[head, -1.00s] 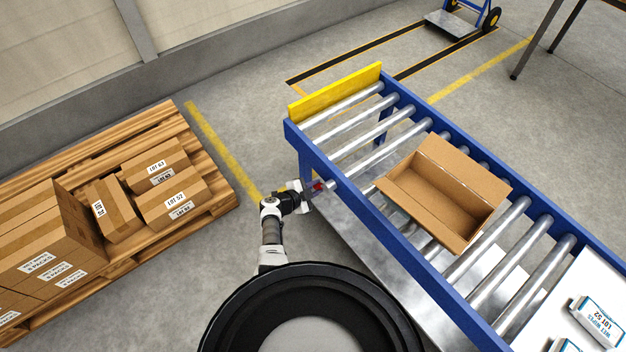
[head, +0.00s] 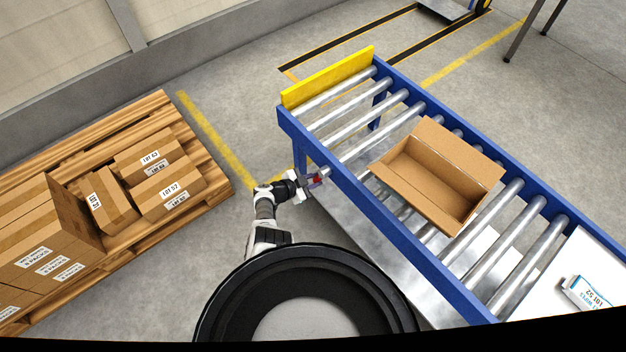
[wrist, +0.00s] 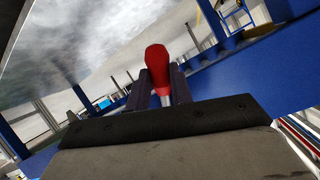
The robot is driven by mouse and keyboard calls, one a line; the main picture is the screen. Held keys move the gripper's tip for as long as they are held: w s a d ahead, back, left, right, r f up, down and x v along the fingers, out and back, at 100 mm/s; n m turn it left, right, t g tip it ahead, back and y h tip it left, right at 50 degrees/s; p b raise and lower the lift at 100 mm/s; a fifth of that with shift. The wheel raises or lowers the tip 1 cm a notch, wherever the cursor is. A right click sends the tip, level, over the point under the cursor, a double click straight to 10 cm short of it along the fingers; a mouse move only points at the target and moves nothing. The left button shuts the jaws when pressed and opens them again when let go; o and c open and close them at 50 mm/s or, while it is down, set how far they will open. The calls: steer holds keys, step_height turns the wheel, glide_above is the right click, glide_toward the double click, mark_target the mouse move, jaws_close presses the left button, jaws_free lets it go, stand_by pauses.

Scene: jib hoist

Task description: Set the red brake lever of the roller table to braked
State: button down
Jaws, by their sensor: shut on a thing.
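The red brake lever (wrist: 158,66) stands between the two fingers of my gripper (wrist: 160,88) in the wrist view. Its red knob sticks out past the fingertips, and a pale shaft shows below it. In the head view my gripper (head: 310,182) is at the near side rail of the roller table (head: 345,190), close to its yellow-ended corner. A small bit of the red lever (head: 317,180) shows there at the fingers. The gripper is shut on the lever. The lever's base and any position marks are hidden.
An open, empty-looking cardboard box (head: 430,180) sits on the rollers. A yellow end plate (head: 328,78) closes the table's far end. A wooden pallet (head: 215,185) with cartons (head: 165,185) stands at left. Bare floor lies between pallet and table.

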steer(key=c, duration=1.3)
jaws_free()
steer(key=shift+o, duration=0.2)
steer(key=p+v, duration=0.7)
steer(key=v, duration=0.6)
steer(key=shift+s+a, duration=0.2)
steer(key=shift+s, duration=0.1)
steer(key=shift+r, duration=0.15)
